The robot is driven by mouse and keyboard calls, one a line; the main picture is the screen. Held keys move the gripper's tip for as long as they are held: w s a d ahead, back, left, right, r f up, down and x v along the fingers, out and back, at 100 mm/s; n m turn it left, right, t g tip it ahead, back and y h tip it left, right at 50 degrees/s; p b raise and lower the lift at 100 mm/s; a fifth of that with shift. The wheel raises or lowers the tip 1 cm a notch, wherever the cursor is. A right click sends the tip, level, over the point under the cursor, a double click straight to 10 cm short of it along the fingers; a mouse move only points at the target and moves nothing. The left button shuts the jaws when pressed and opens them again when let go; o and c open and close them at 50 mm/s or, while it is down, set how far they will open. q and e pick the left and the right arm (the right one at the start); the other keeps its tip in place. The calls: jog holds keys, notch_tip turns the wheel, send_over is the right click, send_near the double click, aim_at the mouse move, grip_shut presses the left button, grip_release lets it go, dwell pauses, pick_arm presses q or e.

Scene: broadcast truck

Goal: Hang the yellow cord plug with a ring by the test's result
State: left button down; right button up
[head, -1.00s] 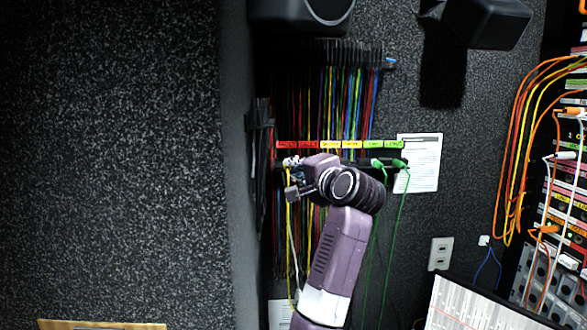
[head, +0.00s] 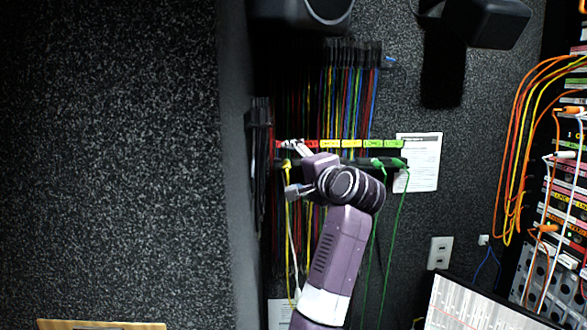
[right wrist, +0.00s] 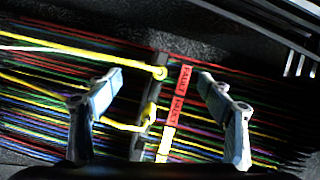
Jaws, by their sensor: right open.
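My right gripper (head: 300,149) is open beside the wall rail, its fingers apart on either side of it in the right wrist view (right wrist: 160,78). A yellow plug (head: 287,163) is at the left end of the rail, under the red labels (head: 297,144). In the right wrist view a yellow cord end with a ring (right wrist: 160,72) sits at the dark rail (right wrist: 160,58), beside the first red FAULT label (right wrist: 185,77), between the fingers and apart from them. A second yellow cord end (right wrist: 150,113) is at the rail farther along. My left gripper is not in view.
Two green plugs (head: 387,162) hang at the rail's right part, under green labels (head: 384,144). Yellow labels (head: 340,144) are in the middle. Many coloured cords (head: 350,90) hang behind. A paper sheet (head: 418,160) and a patch rack (head: 565,190) are to the right.

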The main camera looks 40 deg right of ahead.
jog(key=shift+s, duration=0.1)
dwell(0.3)
jog(key=shift+s+a, duration=0.45)
jog(key=shift+s, duration=0.2)
jog(key=shift+s+a, duration=0.15)
jog(key=shift+s, duration=0.05)
jog(key=shift+s+a, duration=0.2)
jog(key=shift+s, duration=0.15)
jog(key=s+a, duration=0.1)
jog(key=s, duration=0.2)
jog(key=s+a, duration=0.1)
jog(key=shift+s+a, duration=0.15)
jog(key=shift+a, duration=0.15)
dwell(0.4)
